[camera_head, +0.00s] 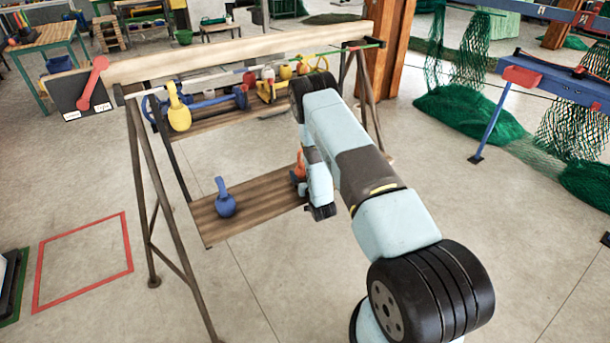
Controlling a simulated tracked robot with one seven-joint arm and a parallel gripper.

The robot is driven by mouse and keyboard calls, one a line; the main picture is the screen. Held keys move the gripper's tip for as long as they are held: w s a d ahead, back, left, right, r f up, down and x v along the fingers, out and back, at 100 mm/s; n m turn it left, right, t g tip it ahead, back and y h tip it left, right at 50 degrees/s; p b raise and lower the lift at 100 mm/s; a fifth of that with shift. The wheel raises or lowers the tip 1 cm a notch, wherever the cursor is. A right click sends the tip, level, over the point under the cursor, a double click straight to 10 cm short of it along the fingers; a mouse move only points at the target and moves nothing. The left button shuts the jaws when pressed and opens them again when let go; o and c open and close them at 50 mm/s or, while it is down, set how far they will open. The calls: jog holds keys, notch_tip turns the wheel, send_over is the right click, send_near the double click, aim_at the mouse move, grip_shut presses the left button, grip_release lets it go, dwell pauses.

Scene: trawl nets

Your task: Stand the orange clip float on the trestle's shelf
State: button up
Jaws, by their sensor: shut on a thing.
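The trestle (143,190) stands left of my arm and carries an upper and a lower wooden shelf. The lower shelf (262,190) has a blue clip float (226,200) standing upright near its left end. My gripper (303,184) is at the right part of the lower shelf, mostly hidden behind my own wrist. It is shut on the orange clip float (298,170), of which only a small orange part shows. I cannot tell whether the float touches the shelf.
The upper shelf (205,121) holds a yellow clip float (178,108), blue pieces and other small items. A dark board with a red shape (92,84) is at the beam's left end. The lower shelf is bare between the blue float and my gripper. Green nets (480,115) hang at right.

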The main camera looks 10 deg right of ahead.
jog(key=o, duration=1)
